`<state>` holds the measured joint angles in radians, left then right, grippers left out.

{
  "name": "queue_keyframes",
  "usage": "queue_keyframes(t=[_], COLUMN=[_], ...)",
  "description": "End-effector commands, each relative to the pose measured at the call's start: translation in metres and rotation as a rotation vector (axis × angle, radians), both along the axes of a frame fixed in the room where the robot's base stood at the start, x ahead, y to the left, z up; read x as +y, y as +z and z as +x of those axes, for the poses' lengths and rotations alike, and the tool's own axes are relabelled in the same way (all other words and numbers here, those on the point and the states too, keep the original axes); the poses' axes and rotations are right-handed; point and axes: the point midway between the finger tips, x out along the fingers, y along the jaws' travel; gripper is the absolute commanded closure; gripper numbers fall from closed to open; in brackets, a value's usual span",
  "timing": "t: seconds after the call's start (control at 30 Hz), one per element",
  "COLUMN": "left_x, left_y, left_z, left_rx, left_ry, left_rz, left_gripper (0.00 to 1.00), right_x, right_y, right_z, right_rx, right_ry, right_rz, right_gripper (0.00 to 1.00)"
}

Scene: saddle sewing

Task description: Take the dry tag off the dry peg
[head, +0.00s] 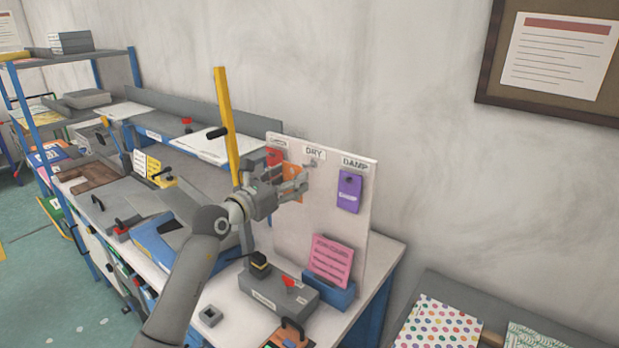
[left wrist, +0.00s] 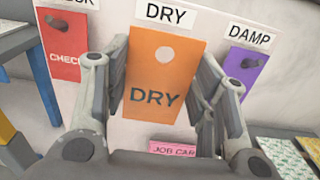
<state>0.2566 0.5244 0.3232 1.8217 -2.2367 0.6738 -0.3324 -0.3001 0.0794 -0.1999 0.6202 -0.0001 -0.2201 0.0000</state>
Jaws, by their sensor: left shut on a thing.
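The orange dry tag (left wrist: 160,98) is held between the two fingers of my left gripper (left wrist: 167,90) in the left wrist view. Its round hole shows pale, with no dark peg through it. In the head view, my left gripper (head: 297,186) is shut on the tag (head: 290,171) in front of the white board (head: 330,215). The dry peg (head: 311,163) shows under the DRY label, up and right of the tag. The gap between tag and board is hard to judge. My right gripper is not in view.
The purple damp tag (head: 349,192) hangs to the right, and the red check tag (head: 274,156) to the left. A pink card (head: 331,260) stands in a blue holder below. A yellow upright bar (head: 226,120) rises left of the gripper.

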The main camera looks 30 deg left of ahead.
Motion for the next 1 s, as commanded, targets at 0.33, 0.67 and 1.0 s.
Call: queue_keyframes(t=[0.33, 0.67, 1.0], left_x=[0.002, 0.002, -0.005], left_y=[0.001, 0.002, -0.009], left_z=[-0.018, -0.028, -0.03], left_rx=[0.001, 0.0, 0.004], left_ry=[0.0, 0.0, -0.008], left_rz=[0.001, 0.001, -0.002], left_gripper=[0.65, 0.65, 0.65], right_x=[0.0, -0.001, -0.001], right_y=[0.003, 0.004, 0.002], right_z=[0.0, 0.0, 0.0], right_rx=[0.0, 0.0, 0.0], right_ry=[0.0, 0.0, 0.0], right_rz=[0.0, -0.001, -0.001], right_gripper=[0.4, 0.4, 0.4])
